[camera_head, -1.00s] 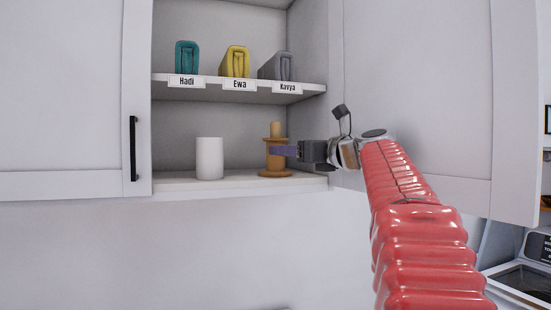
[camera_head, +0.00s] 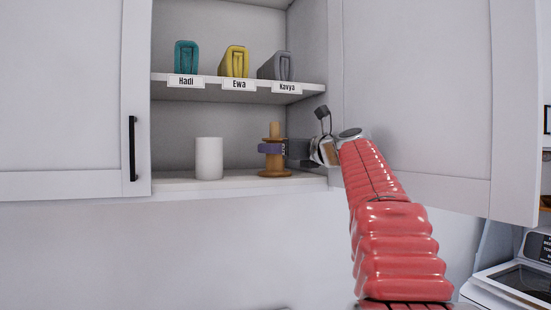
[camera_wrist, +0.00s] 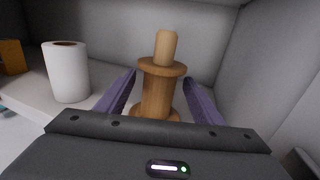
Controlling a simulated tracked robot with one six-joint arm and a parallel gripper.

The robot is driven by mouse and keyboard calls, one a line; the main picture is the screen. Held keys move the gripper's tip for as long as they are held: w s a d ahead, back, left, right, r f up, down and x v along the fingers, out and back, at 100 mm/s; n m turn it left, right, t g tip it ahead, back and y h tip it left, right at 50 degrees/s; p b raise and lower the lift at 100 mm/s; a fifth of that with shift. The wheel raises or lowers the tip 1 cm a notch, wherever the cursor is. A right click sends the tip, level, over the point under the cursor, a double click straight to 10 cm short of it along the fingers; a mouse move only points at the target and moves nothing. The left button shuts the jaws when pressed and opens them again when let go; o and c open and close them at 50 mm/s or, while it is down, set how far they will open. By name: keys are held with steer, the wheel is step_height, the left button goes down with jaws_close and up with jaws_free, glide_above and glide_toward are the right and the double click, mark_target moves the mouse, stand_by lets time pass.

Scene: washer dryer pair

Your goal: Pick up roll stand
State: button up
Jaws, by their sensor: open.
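The roll stand is a brown wooden spool-shaped holder with a lighter peg on top. It stands upright on the lower cabinet shelf, in the head view (camera_head: 275,169) and in the wrist view (camera_wrist: 157,92). My gripper is open at the stand, in the head view (camera_head: 270,148) and in the wrist view (camera_wrist: 158,85). In the wrist view its purple fingers lie one on each side of the stand's post, with gaps visible on both sides. The lower part of the stand is partly hidden behind the gripper body.
A white paper roll (camera_head: 209,158) stands left of the stand on the lower shelf (camera_head: 240,183). Folded teal (camera_head: 187,57), yellow (camera_head: 235,61) and grey (camera_head: 277,66) towels sit on the labelled shelf above. An open cabinet door (camera_head: 420,90) is close on the right of my arm.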

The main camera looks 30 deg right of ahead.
steer(key=shift+r, duration=0.1)
steer(key=c, duration=1.4)
